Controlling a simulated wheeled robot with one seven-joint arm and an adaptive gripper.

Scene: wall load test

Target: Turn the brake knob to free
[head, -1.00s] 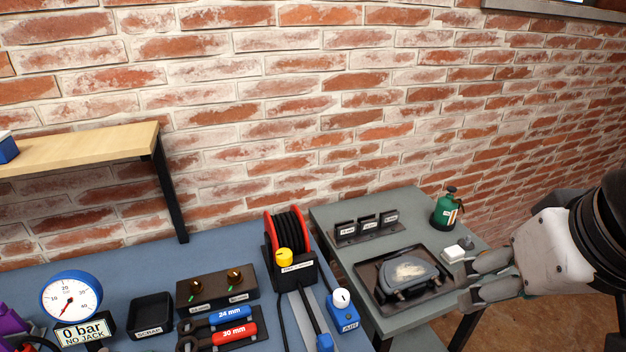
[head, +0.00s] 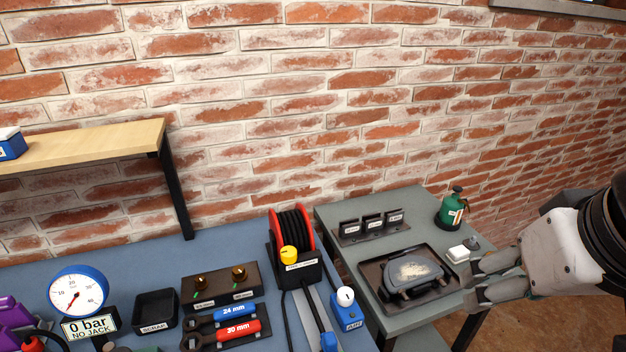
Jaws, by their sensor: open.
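A yellow knob (head: 289,255) sits on the front of the black base of a red-rimmed hose reel (head: 293,232) at the back of the blue bench. A white label is under the knob, but its words are too small to read. Another knob, white (head: 345,296), sits on a small blue box nearby. I cannot tell from the labels which one is the brake knob. My gripper (head: 470,283) is open at the right, beside the tray on the grey table, well to the right of both knobs. Its fingers hold nothing that I can see.
The blue bench (head: 225,250) holds a gauge (head: 78,292), an empty black bin (head: 156,312) and two wrenches. A wooden shelf (head: 90,145) overhangs its left.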

